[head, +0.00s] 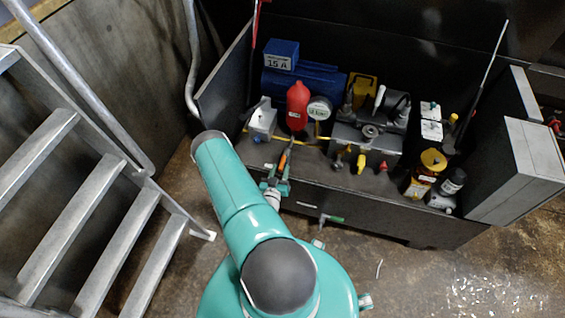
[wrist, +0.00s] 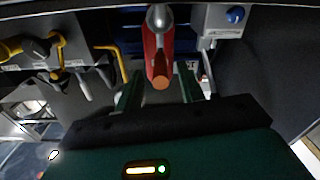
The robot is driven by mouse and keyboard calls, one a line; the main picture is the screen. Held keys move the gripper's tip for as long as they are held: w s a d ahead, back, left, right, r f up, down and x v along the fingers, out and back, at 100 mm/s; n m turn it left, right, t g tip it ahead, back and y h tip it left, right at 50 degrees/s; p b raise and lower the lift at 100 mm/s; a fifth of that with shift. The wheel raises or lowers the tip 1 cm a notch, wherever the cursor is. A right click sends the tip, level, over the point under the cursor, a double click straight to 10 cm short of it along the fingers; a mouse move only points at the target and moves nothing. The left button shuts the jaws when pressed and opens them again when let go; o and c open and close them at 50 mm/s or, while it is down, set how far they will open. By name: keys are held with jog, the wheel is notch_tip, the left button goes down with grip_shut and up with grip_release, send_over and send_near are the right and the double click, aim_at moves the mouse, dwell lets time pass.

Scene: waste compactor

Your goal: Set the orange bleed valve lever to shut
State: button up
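The orange bleed valve lever (head: 283,160) points from the hydraulic bench toward me in the head view. My gripper (head: 276,180) is at the lever's near end. In the wrist view my gripper (wrist: 158,90) is open, its two green fingers standing on either side of the lever's end. Gaps show between lever and fingers there. The valve body is partly hidden in the head view.
A red bottle (head: 298,105) and a gauge (head: 319,109) stand behind the lever. A grey box (head: 262,122) with a blue knob (wrist: 235,15) is beside it. Yellow pipes and valves (head: 361,163) lie to the right. Metal stairs (head: 100,215) are at left.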

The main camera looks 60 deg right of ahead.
aim_at(284, 158)
jog(key=shift+w+d, duration=0.25)
jog(key=shift+d, duration=0.85)
jog(key=shift+w+d, duration=0.2)
jog(key=shift+d, duration=0.9)
grip_shut()
